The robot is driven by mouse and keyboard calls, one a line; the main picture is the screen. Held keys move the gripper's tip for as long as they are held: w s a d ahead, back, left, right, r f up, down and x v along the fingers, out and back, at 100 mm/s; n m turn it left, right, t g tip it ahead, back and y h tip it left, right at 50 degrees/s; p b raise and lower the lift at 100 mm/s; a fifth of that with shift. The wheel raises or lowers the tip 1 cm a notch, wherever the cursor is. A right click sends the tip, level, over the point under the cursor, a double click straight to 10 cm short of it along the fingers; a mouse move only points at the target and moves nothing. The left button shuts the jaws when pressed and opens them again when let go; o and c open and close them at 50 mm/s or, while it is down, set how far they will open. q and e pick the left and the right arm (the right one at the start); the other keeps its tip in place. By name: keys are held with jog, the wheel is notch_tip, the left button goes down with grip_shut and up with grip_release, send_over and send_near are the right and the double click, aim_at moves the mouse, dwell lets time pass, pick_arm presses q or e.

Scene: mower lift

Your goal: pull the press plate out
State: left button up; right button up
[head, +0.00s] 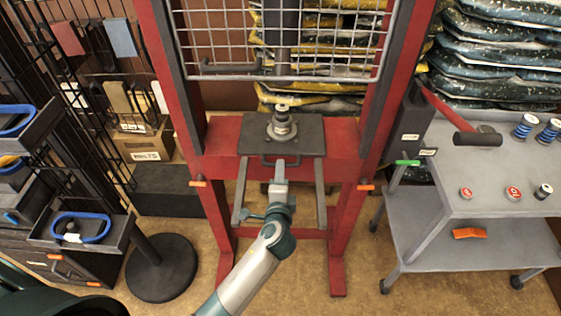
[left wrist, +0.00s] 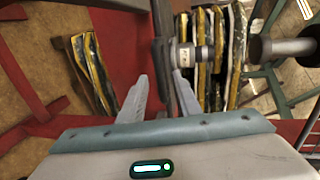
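The press plate (head: 312,134) is a dark flat plate on the red press frame's crossbeam. A round metal part (head: 282,124) stands on it, also visible in the left wrist view (left wrist: 190,54). A dark bar handle (head: 266,163) is at the plate's front edge. My left gripper (head: 280,165) reaches this handle from the front. In the left wrist view, its two fingers (left wrist: 160,78) are apart, with a dark bar (left wrist: 160,62) between them. The bar lies nearer the right finger; contact is unclear. My right gripper is not in view.
Two grey rails (head: 320,192) extend forward either side of my left gripper. A wire guard (head: 300,40) hangs above the plate. A grey cart (head: 450,185) stands right, a black round base (head: 161,268) and shelving left. Floor in front of the press is partly clear.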

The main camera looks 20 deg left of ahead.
pick_arm(q)
jog(key=shift+p+x, duration=0.3)
jog(key=shift+x, duration=2.1)
jog(key=shift+c, duration=0.2)
grip_shut()
